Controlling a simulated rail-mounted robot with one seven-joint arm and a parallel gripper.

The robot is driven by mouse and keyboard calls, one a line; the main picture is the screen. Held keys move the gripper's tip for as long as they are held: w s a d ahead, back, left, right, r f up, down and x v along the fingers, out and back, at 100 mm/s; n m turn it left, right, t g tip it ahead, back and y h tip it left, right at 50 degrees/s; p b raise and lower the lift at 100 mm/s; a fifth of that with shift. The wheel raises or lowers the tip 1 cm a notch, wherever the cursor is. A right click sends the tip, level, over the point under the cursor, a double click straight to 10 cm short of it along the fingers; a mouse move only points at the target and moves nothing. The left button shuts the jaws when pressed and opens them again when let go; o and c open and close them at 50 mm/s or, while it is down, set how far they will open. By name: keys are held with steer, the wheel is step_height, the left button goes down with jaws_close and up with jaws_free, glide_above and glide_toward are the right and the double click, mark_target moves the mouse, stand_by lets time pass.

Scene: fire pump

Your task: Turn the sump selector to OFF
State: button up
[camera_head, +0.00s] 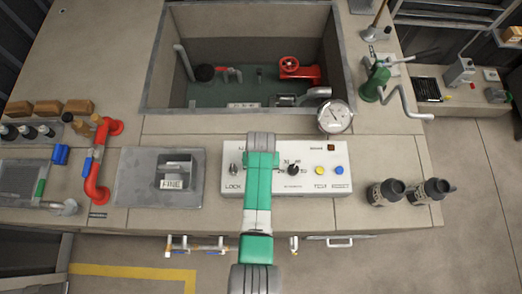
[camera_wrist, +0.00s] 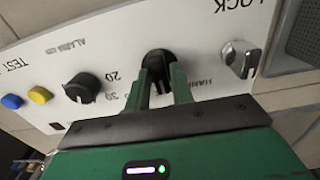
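The white control panel (camera_head: 215,180) lies on the bench front. In the wrist view a black knob (camera_wrist: 158,58), which I take for the sump selector, sits at the tips of my gripper's green fingers (camera_wrist: 160,82). One finger is on each side of its near part; whether they press on it is unclear. A HAND label shows just right of the fingers; the OFF mark cannot be made out. In the head view my green arm and gripper (camera_head: 261,155) come over the panel and hide this knob.
A second black knob (camera_wrist: 82,88) with numbers stands left of my fingers in the wrist view, beyond it yellow (camera_wrist: 40,95) and blue (camera_wrist: 12,101) buttons. A silver LOCK switch (camera_wrist: 240,58) is on the right. A gauge (camera_head: 335,116) stands behind the panel; two dark fittings (camera_head: 386,192) stand right.

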steer(key=shift+o, duration=1.1)
step_height(320, 180, up, 8)
steer(key=shift+f+p, duration=0.1)
steer(key=shift+p, duration=0.45)
